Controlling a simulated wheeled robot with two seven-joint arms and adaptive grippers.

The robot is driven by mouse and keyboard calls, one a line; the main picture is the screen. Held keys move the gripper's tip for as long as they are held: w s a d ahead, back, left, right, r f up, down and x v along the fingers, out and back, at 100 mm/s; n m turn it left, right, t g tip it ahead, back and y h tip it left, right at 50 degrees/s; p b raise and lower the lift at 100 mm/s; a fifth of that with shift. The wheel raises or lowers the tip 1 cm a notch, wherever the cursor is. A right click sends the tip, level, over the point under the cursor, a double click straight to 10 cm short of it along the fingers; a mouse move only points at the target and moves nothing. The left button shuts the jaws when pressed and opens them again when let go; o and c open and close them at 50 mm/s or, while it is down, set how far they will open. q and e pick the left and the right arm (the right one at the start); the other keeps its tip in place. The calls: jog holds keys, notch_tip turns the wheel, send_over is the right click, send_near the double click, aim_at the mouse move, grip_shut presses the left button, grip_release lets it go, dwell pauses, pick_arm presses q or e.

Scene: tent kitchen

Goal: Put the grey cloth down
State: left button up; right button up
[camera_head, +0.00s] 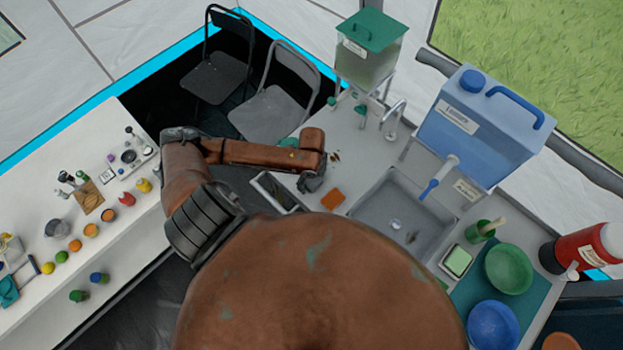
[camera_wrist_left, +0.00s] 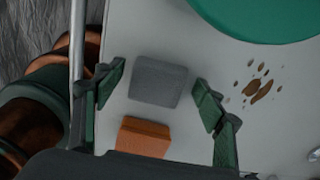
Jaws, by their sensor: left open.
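The grey cloth (camera_wrist_left: 158,82) lies as a flat, folded-looking pad on the pale counter in the left wrist view. It sits between the spread fingers of my left gripper (camera_wrist_left: 160,84), with visible gaps on both sides. My left gripper is open. In the head view my left gripper (camera_head: 313,178) points down over the counter left of the sink, and I cannot make out the cloth there. My right gripper is not in view.
An orange block (camera_head: 333,199) lies beside the cloth, also in the left wrist view (camera_wrist_left: 143,137). Brown crumbs (camera_wrist_left: 258,90) are scattered to the right. The sink (camera_head: 395,220), clear tank (camera_head: 368,62) and blue water container (camera_head: 480,130) stand nearby. Bare counter (camera_head: 345,130) lies behind.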

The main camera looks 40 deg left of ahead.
aim_at(311, 180)
pick_arm(q)
notch_tip(311, 180, up, 12)
jog(key=shift+r, duration=0.15)
dwell(0.5)
dwell(0.5)
